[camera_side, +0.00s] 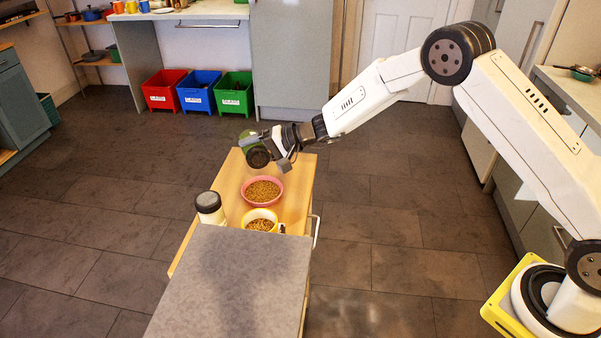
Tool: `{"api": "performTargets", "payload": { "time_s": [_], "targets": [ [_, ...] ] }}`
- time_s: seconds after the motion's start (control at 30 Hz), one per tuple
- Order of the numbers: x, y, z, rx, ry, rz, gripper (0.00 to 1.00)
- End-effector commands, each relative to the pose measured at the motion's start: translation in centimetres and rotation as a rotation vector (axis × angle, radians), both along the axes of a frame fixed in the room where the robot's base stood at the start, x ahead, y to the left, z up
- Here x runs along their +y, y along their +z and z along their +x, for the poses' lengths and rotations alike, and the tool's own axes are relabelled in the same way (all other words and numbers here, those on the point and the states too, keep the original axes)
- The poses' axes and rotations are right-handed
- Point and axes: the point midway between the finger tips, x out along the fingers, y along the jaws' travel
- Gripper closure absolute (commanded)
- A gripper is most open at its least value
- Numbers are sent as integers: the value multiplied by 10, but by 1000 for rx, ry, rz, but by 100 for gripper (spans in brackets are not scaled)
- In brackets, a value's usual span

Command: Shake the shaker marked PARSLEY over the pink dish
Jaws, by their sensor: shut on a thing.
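My gripper (262,143) is shut on a green shaker with a dark round end (258,158), held tilted in the air. No lettering can be read on it, so I cannot tell from the picture whether it is marked PARSLEY. The pink dish (281,194) stands on the wooden trolley top, filled with small brown pieces. The held shaker appears above the dish and toward its far side in the picture, apart from it. The gripper's fingers partly hide the shaker.
A white shaker with a dark lid (210,207) stands left of the dish. A yellow mug (262,213) with brown contents stands in front of the dish. A grey slab (240,290) covers the trolley's near end. The wooden top (229,186) is bare left of the dish.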

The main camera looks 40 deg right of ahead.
Motion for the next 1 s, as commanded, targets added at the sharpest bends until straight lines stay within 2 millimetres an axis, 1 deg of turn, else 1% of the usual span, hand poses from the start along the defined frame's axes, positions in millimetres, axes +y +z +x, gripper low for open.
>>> {"api": "performTargets", "payload": {
  "time_s": [0.37, 0.67, 1.0],
  "targets": [
    [0, 1, 0, 19, -1, 5, 90],
    [-2, -8, 5, -26, -2, -7, 90],
    [-2, -8, 5, -19, -2, -5, 90]
  ]
}}
